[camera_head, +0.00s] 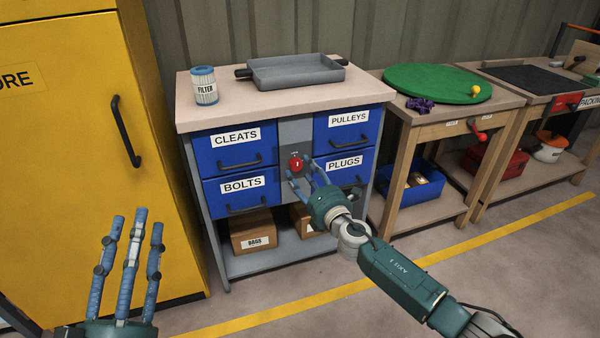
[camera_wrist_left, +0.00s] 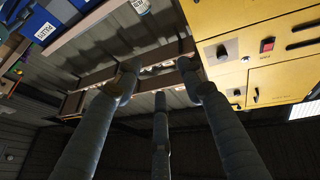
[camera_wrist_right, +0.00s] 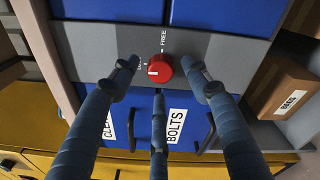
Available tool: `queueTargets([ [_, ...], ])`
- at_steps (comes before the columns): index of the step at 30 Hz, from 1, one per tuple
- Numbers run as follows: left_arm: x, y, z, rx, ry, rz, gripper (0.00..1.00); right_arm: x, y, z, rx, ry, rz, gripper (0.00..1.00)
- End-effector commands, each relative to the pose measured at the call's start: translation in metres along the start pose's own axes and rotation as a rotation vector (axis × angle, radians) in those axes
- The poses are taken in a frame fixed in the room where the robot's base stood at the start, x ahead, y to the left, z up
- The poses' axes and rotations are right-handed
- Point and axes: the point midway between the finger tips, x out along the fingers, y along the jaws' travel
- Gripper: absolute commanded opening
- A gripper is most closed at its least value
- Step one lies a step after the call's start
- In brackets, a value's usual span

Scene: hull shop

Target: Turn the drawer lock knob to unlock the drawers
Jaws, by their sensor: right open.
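The red drawer lock knob (camera_head: 296,164) sits on the grey panel between the blue drawers. In the right wrist view the knob (camera_wrist_right: 160,68) shows a white mark, with the word FREE beside it and another label partly hidden. My right gripper (camera_head: 302,174) is open in front of the knob. In its wrist view the fingertips lie on either side of the knob; I cannot tell whether they touch it. The CLEATS drawer (camera_head: 235,153), BOLTS drawer, PULLEYS drawer and PLUGS drawer are shut. My left gripper (camera_head: 131,226) is raised at the lower left, fingers spread, open and empty.
A grey tray (camera_head: 295,74) and a FILTER can (camera_head: 204,86) stand on the cabinet top. Cardboard boxes (camera_head: 253,233) lie on its lower shelf. A yellow cabinet (camera_head: 80,150) stands at the left. A bench with a green disc (camera_head: 436,82) stands at the right. The floor in front is clear.

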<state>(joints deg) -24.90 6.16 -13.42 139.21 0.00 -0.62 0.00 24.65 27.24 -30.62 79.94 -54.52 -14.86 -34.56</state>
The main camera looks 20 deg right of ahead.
Motion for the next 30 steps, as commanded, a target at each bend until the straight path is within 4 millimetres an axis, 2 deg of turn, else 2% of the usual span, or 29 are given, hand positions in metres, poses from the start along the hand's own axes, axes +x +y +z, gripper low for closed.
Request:
queueTargets([
  [7,-0.002,0.003,-0.031,-0.006,0.141,0.006,0.40,0.019,-0.001,-0.001,0.001,0.001,0.000,0.47],
  [18,-0.003,0.004,-0.038,-0.007,0.170,0.008,0.40,0.023,0.000,0.000,0.001,0.001,0.000,0.47],
  [20,-0.003,0.004,-0.038,-0.007,0.170,0.008,0.40,0.023,0.000,0.000,0.001,0.001,-0.001,0.39],
  [25,-0.003,0.004,-0.037,-0.006,0.169,0.008,0.40,0.023,-0.001,0.000,0.001,0.000,-0.001,0.05],
  [26,-0.003,0.004,-0.037,-0.006,0.169,0.008,0.40,0.023,-0.001,0.000,0.001,0.000,-0.001,0.03],
  [30,-0.003,0.004,-0.037,-0.006,0.169,0.008,0.40,0.023,-0.001,0.001,0.004,-0.001,-0.002,0.02],
])
